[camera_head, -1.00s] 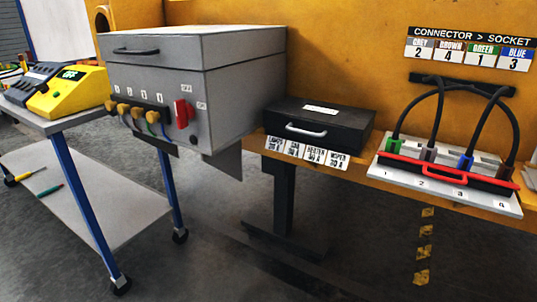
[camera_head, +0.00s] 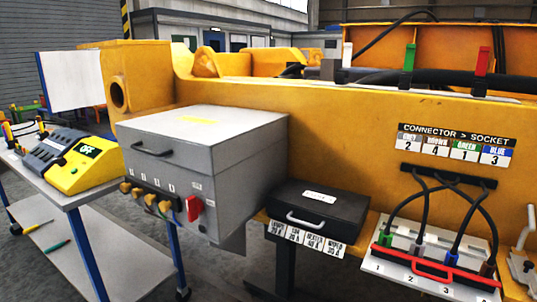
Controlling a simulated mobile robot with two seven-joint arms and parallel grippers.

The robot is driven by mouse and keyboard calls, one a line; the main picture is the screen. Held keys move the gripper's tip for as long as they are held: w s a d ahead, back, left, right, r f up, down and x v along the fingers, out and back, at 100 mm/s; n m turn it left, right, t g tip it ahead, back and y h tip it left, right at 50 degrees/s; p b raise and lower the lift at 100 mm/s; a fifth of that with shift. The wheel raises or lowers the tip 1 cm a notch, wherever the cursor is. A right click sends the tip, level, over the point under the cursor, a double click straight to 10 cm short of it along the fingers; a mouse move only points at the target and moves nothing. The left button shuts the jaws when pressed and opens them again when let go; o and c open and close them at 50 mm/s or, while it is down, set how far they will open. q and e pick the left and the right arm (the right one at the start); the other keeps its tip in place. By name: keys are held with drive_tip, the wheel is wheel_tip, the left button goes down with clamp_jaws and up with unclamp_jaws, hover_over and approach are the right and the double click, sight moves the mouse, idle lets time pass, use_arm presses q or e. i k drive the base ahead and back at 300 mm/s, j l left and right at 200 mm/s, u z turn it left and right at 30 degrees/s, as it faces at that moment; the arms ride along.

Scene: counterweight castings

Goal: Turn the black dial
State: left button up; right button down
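A yellow device (camera_head: 94,172) with a display reading OFF stands on the grey cart at the left. A small dark round spot (camera_head: 61,162) by its display looks like the black dial; it is too small to tell which way it points. Neither of my grippers shows in the head view.
Dark units (camera_head: 50,147) stand left of the yellow device on the cart (camera_head: 92,197). A grey box (camera_head: 200,160) with a red switch (camera_head: 195,208) is to its right. A black case (camera_head: 318,212) and a socket board (camera_head: 400,264) with a red bar are farther right.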

sight(62, 162)
drive_tip(key=u, duration=1.3)
drive_tip(key=i+j+z, duration=0.2)
drive_tip(key=i, duration=0.45)
drive_tip(key=i+j+z, duration=0.2)
drive_tip(key=i+j, duration=0.15)
drive_tip(key=i, duration=0.25)
drive_tip(key=i+j+z, duration=0.2)
drive_tip(key=i+j, duration=0.25)
drive_tip(key=i, duration=0.15)
